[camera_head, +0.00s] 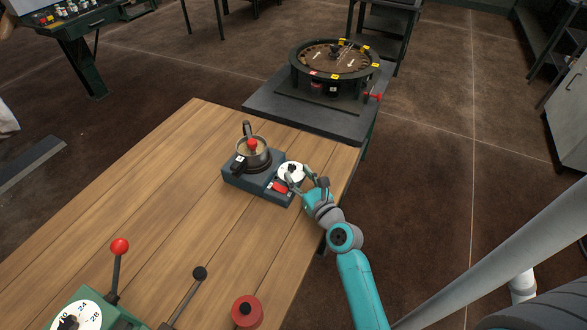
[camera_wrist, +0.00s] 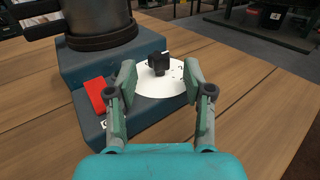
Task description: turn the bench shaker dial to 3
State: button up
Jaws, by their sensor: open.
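The bench shaker (camera_head: 262,178) is a dark blue-grey box on the wooden table, with a metal pot (camera_head: 252,153) on its top. Its dial is a white disc (camera_head: 291,171) with a black knob. In the wrist view the black knob (camera_wrist: 158,63) stands up from the white disc (camera_wrist: 145,80), between and just beyond my open fingertips. My gripper (camera_head: 304,179) is open at the dial, and its fingers (camera_wrist: 160,75) look apart from the knob on both sides. The dial's numbers and the pointer's setting are too small to read.
A red switch (camera_wrist: 97,94) sits on the shaker left of the dial. A round machine (camera_head: 335,68) stands on a dark table behind. A green device (camera_head: 85,312) with levers and a red knob (camera_head: 247,312) are at the near left. The middle of the wooden table (camera_head: 170,190) is clear.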

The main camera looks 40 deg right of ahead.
jog(key=v, duration=0.8)
